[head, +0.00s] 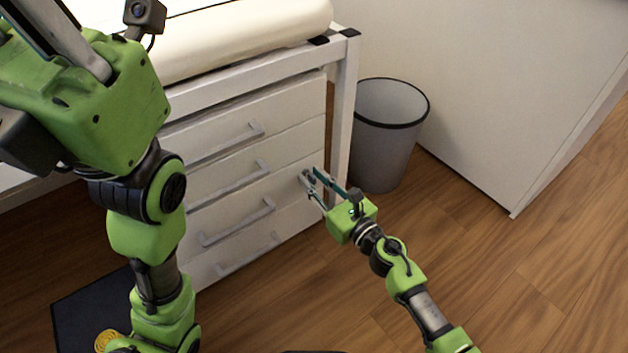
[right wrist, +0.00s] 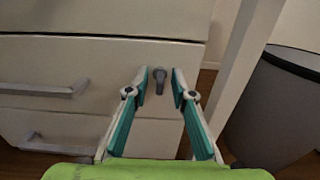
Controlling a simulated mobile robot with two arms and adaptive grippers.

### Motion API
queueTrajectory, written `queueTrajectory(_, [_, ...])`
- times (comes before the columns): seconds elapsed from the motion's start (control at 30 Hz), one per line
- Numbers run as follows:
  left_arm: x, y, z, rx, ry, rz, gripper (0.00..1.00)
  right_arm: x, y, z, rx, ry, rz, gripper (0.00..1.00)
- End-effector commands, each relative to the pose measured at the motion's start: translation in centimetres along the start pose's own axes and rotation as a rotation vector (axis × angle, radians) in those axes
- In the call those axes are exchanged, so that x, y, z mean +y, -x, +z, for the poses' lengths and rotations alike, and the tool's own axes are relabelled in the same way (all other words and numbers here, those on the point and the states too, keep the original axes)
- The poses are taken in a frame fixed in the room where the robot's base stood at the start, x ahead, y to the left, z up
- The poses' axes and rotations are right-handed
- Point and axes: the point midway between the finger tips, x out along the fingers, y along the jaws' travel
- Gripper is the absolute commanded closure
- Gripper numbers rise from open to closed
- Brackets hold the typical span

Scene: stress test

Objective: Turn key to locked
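A small grey key (right wrist: 159,80) sticks out of the white drawer unit (right wrist: 90,60), near the right edge of a drawer front. In the right wrist view it appears between the fingertips of my right gripper (right wrist: 161,77), with a gap on each side. The fingers are open. In the head view my right gripper (head: 313,180) is at the drawer fronts' right side, and the key is hard to make out there. My left gripper (head: 90,95) is raised at the upper left, with its fingertips cut off by the frame.
Grey drawer handles (head: 235,222) stick out left of my right gripper. A white desk leg (head: 343,110) and a grey waste bin (head: 385,150) stand just right of the drawers. A large white panel (head: 480,90) is at the right.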

Motion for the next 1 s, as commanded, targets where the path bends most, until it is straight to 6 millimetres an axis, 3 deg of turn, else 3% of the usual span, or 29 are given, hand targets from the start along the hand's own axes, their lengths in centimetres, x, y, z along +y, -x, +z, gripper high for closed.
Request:
queueTrajectory(0.2, [-0.02, -0.04, -0.04, 0.001, 0.001, -0.001, 1.0, 0.02, -0.05, 0.04, 0.0, 0.0, 0.0, 0.77])
queueTrajectory(0.3, [-0.02, -0.04, -0.06, 0.002, 0.001, -0.002, 1.0, 0.02, -0.04, 0.05, -0.001, 0.0, 0.0, 1.0])
queueTrajectory(0.73, [-0.05, -0.16, -0.11, 0.005, 0.0, -0.002, 1.0, 0.0, -0.02, 0.08, 0.0, -0.031, 0.0, 1.0])
queueTrajectory(1.0, [-0.18, -0.32, -0.11, 0.008, 0.001, -0.005, 1.0, -0.05, -0.03, 0.17, -0.001, -0.185, 0.0, 1.0])
